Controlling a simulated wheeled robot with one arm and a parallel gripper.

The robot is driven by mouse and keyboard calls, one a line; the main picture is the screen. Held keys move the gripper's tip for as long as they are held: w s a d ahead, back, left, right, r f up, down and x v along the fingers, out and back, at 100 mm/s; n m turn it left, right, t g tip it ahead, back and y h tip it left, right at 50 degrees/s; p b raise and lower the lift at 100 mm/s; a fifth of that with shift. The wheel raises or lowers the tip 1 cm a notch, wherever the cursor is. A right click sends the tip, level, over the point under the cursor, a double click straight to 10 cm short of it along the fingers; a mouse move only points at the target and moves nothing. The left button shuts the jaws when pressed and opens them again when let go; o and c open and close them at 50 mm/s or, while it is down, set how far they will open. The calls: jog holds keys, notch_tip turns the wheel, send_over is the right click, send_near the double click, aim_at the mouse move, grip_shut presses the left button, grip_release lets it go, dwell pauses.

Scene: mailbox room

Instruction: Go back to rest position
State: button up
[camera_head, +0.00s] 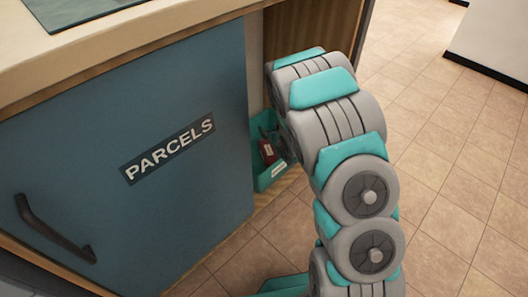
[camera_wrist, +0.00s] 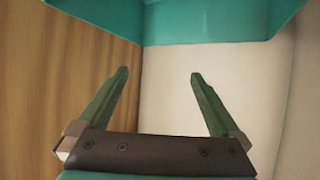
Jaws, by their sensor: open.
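My gripper (camera_wrist: 158,74) is open in the wrist view, its two green fingers spread with nothing between them. A teal surface crosses the top of that view, beyond the fingertips; I cannot tell for certain that it is the bin. In the head view my arm reaches forward to the open shelf space beside the blue cabinet door. My gripper is mostly hidden behind the arm there. A teal bin (camera_head: 264,180) stands in that space, partly covered by my arm. A dark red item (camera_head: 267,152) shows inside the bin.
The blue door (camera_head: 190,210) marked PARCELS, with a dark handle (camera_head: 55,230), is at the left under a pale counter (camera_head: 130,32). A wooden side panel (camera_head: 305,25) stands behind my arm. Tiled floor (camera_head: 450,190) is clear to the right.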

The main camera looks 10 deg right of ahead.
jog(key=shift+v, duration=0.9)
